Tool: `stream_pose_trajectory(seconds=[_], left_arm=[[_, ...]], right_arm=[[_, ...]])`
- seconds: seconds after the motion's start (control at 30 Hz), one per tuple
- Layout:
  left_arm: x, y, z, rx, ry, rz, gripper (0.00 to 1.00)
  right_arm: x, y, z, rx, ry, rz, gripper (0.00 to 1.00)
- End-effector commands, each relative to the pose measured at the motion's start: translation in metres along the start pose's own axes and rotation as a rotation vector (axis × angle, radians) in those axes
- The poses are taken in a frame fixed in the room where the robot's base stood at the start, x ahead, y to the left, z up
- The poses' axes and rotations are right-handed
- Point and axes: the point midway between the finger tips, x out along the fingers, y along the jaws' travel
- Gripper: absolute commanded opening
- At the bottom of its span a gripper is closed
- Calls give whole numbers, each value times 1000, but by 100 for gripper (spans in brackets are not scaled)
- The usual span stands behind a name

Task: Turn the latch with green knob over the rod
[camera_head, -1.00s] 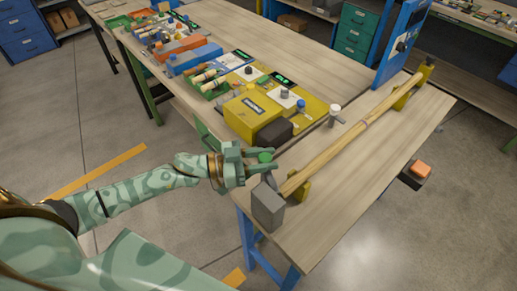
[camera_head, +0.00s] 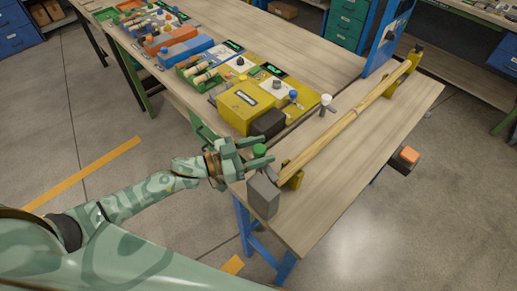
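A wooden rod (camera_head: 345,128) lies at a slant along the right table on yellow supports, one at the near end (camera_head: 292,180) and one at the far end (camera_head: 389,87). The green knob (camera_head: 259,150) of the latch is by the rod's near end, beside a grey block (camera_head: 263,195). My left gripper (camera_head: 264,151) reaches in from the left with its fingers apart, the knob between them. I cannot tell whether the fingers touch it. The latch's arm is mostly hidden by the gripper. My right gripper is not in view.
A yellow box (camera_head: 246,106) with a dark block (camera_head: 269,123) stands just behind my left gripper. A white-topped peg (camera_head: 326,102) stands behind the rod. A blue upright panel (camera_head: 388,40) rises at the far end. The tabletop right of the rod (camera_head: 350,165) is clear.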

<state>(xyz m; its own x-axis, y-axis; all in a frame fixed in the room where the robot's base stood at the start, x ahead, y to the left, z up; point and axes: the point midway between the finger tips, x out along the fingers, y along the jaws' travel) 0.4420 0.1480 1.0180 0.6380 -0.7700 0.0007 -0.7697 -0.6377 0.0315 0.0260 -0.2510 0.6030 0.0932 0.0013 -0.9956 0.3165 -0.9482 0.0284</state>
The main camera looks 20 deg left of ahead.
Motion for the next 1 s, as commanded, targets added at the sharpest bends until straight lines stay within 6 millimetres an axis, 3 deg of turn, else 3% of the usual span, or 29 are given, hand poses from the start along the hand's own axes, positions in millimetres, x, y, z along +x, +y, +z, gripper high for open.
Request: stream_pose_trajectory(seconds=[0.33, 0.47, 1.0], left_arm=[[-1, 0, 0, 2, -1, 0, 53], [-11, -1, 1, 2, -3, -2, 53], [-140, 0, 1, 0, -4, 0, 53]], right_arm=[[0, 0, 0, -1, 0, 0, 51], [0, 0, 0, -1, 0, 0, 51], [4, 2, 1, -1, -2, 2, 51]])
